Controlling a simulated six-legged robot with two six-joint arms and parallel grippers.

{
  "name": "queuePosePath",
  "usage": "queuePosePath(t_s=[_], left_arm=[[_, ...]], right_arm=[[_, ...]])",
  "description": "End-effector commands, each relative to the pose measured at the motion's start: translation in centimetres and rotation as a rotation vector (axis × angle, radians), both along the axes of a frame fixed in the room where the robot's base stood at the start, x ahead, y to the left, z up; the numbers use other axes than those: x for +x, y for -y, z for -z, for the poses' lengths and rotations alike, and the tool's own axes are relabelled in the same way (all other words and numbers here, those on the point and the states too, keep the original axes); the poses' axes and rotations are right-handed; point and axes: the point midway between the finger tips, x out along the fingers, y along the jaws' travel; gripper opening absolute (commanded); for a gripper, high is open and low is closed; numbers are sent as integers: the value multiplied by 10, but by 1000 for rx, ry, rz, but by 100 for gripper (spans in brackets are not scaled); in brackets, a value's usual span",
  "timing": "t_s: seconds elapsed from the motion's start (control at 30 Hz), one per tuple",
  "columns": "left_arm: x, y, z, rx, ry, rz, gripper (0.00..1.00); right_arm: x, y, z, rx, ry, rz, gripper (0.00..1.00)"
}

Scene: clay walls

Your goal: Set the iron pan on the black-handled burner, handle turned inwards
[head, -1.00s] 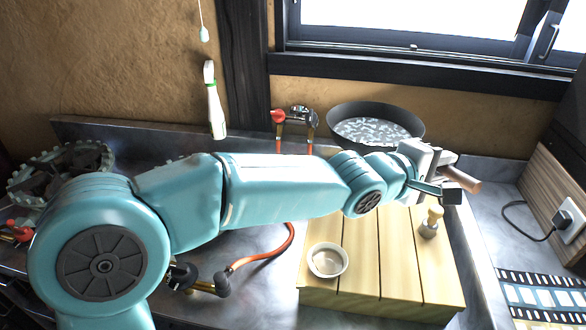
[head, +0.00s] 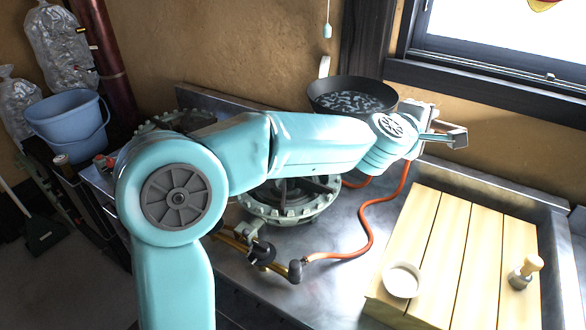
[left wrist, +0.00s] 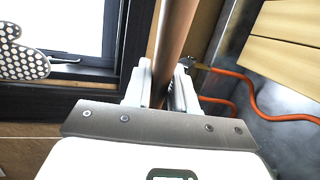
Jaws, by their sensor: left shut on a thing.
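The dark iron pan (head: 350,84) is held up in the air behind my left arm in the head view, its inside showing bright reflections. My left gripper (head: 442,136) is to the right of it. In the left wrist view the fingers (left wrist: 163,90) are shut on the pan's brown wooden handle (left wrist: 176,35). In the head view the handle is mostly hidden. The near burner (head: 290,208), a pale green ring, lies below my forearm, partly covered. Its black handle (head: 262,252) is at the front. A second burner (head: 170,127) stands farther left, with a red handle (head: 104,161). My right gripper is out of view.
A slatted wooden board (head: 450,260) at the right carries a white bowl (head: 402,281) and a small wooden-topped bottle (head: 525,271). An orange hose (head: 366,225) loops across the steel counter. A blue bucket (head: 66,122) stands at the left. Wall and window (head: 500,40) are behind.

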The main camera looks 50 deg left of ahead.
Motion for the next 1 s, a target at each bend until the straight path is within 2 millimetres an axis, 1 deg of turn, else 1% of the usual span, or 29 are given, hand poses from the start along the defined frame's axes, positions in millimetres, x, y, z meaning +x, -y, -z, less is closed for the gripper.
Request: queuePosePath(t_s=[0.03, 0.1, 0.2, 0.3, 0.33, 0.43, 0.53, 0.7, 0.9, 1.0], left_arm=[[-4, -25, -4, 6, 3, -63, 0], [-11, -55, -1, 9, 3, -147, 0], [-22, -90, 3, 9, 1, -245, 0], [-32, -113, 7, 11, 3, -314, 0], [-34, -118, 8, 11, 2, -329, 0], [-39, -128, 13, 13, 2, -360, 0], [-41, -132, 30, 13, 0, -372, 0], [-41, -132, 76, 13, -1, -370, 0], [-40, -132, 127, 13, 0, -370, 0], [-40, -131, 147, 13, 1, -369, 0]], right_arm=[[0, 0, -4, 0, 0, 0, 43], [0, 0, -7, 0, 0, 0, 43], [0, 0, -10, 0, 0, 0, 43], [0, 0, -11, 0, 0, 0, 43], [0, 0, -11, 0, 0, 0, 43], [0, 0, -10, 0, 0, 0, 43], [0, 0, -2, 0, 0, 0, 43], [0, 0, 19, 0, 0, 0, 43], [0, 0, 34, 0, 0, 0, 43], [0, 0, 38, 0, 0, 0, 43]])
